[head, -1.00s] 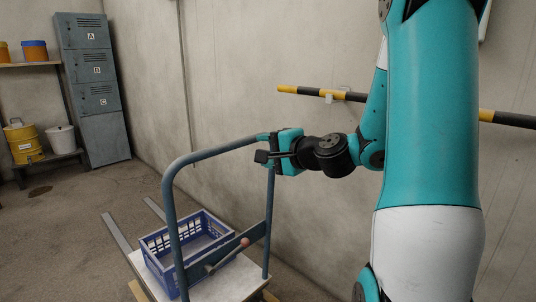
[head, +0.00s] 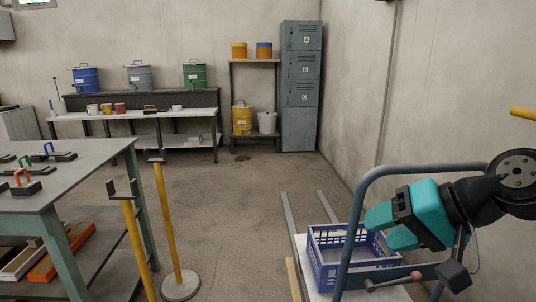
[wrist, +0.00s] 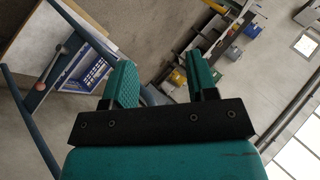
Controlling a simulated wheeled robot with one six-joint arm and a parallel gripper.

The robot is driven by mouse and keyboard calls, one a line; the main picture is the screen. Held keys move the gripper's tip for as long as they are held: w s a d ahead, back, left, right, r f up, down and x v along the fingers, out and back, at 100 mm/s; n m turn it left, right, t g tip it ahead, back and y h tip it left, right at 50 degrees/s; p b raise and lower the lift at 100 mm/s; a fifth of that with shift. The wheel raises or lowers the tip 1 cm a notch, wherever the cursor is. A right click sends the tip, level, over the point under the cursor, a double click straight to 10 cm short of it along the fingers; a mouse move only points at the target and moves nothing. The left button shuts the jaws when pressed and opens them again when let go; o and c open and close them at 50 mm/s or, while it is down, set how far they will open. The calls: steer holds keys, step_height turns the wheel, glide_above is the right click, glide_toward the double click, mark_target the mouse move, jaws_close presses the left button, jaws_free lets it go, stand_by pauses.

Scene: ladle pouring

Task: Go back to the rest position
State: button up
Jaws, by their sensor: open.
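My gripper (head: 392,228) is at the right of the head view, over the right part of the blue crate and beside the cart's handle frame. In the wrist view my gripper (wrist: 162,85) shows its two teal fingers apart, with nothing between them. The blue crate (head: 322,272) stands on the white cart (head: 385,294), partly hidden by my gripper and the frame. The crate also shows at the left of the wrist view (wrist: 92,72).
The blue-grey cart handle (head: 362,190) rises close to my gripper. A grey table (head: 70,170) with several handled tools stands at left, beside yellow posts (head: 164,225). Shelves, drums and lockers (head: 300,85) line the back wall. The middle floor (head: 235,205) is open.

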steer(key=s+a+n+g+h, duration=0.2)
steer(key=s+a+n+g, duration=0.1)
steer(key=s+n, duration=0.3)
steer(key=s+a+n+g+h, duration=0.2)
steer(key=s+n+g, duration=0.15)
steer(key=s, duration=0.45)
step_height(320, 180, up, 20)
steer(key=p, duration=2)
steer(key=shift+y+p, duration=0.3)
steer(key=shift+p, duration=0.05)
steer(key=shift+a, duration=0.1)
